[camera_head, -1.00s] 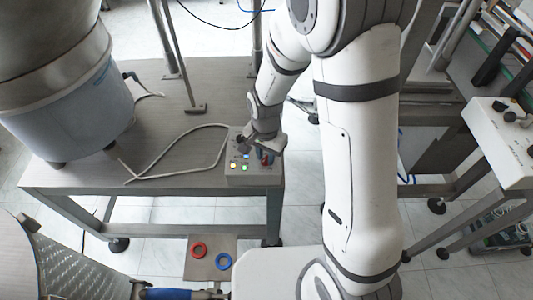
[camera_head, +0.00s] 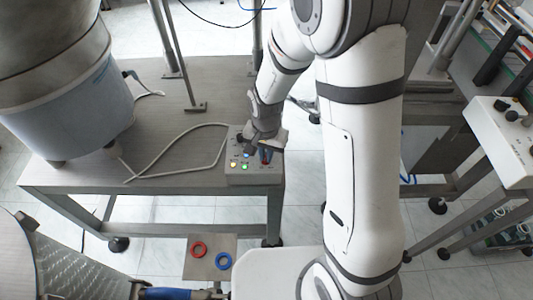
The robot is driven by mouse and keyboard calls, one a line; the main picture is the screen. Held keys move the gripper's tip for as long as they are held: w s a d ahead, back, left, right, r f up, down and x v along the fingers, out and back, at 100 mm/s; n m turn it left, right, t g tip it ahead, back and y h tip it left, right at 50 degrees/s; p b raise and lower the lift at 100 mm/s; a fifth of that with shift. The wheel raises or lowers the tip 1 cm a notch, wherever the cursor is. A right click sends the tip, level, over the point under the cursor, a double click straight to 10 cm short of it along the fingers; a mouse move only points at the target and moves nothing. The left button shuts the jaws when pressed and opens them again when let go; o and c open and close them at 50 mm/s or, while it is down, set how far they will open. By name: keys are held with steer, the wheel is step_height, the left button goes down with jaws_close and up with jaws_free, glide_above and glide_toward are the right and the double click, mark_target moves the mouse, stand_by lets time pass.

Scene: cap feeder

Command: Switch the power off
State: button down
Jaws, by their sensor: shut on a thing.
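The small grey control box (camera_head: 254,179) sits at the front right corner of the metal table. Its top carries a yellow light (camera_head: 234,165), a green light (camera_head: 245,166) and a blue light (camera_head: 246,155), all lit. My gripper (camera_head: 265,151) reaches down from behind over the right part of the box top. It is shut on the power switch (camera_head: 266,159), a small knob with some red at its base. The fingers hide much of the switch, so its position cannot be read.
A grey cable (camera_head: 180,133) loops over the table (camera_head: 175,93) from the box. A large bowl feeder (camera_head: 75,110) stands at left. A red ring (camera_head: 199,249) and a blue ring (camera_head: 223,260) lie on a plate in front. Another control panel (camera_head: 505,135) is at far right.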

steer(key=n+b, duration=0.1)
steer(key=n, duration=0.4)
steer(key=shift+n, duration=0.3)
steer(key=shift+n+b, duration=0.6)
steer(key=shift+n, duration=1.6)
steer(key=c, duration=1.5)
jaws_free()
steer(key=shift+r, duration=0.15)
step_height(320, 180, up, 8)
steer(key=shift+f, duration=0.2)
